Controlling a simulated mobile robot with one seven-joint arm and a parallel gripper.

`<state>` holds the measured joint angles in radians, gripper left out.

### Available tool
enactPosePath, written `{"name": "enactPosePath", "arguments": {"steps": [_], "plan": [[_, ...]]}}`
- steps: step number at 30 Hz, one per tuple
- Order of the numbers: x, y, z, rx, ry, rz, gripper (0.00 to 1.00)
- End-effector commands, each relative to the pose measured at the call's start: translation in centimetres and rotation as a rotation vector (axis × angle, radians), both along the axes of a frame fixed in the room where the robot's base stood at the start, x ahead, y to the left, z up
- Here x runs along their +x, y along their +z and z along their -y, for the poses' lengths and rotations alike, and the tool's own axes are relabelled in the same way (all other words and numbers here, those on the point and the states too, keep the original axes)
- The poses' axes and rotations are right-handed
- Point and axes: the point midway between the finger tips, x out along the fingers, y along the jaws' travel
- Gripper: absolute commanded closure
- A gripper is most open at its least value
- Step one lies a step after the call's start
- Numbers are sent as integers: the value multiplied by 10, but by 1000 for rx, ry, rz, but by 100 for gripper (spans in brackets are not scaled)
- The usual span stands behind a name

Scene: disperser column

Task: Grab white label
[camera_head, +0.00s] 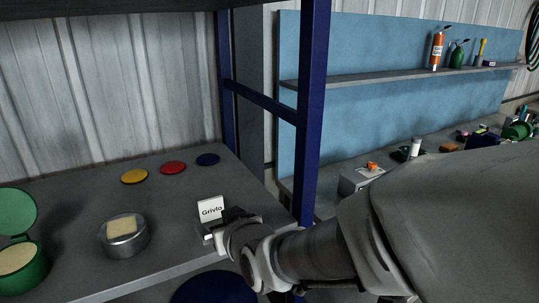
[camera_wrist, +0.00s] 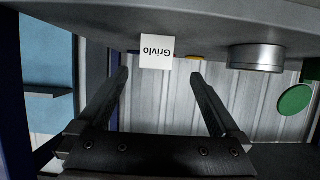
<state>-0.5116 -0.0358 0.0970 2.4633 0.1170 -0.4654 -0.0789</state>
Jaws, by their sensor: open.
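The white label (camera_head: 210,209) is a small upright card reading "Grivlo", standing on the grey shelf (camera_head: 185,235) near its right end. In the wrist view, which is upside down, the label (camera_wrist: 157,52) shows beyond the fingertips and lies between them from left to right. My gripper (camera_head: 222,227) is beside the label at the shelf's front right, partly covering the label's lower edge in the head view. In the wrist view my gripper (camera_wrist: 160,77) is open with two dark fingers apart and nothing between them. Whether a finger touches the label I cannot tell.
A silver tin (camera_head: 124,243) stands left of the label, and a green open-lidded tin (camera_head: 22,270) farther left. Yellow (camera_head: 134,177), red (camera_head: 172,168) and blue (camera_head: 208,160) discs lie behind. A blue post (camera_head: 312,110) rises close to my arm on the right.

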Motion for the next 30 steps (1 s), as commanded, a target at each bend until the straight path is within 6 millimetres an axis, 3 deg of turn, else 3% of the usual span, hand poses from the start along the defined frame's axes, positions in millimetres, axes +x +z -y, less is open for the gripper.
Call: {"name": "enactPosePath", "arguments": {"steps": [9,20,30], "plan": [[31,-15,-19,-1,0,-2,0],[46,-22,-26,-2,-1,0,0],[78,-36,-41,-1,0,-1,0]]}}
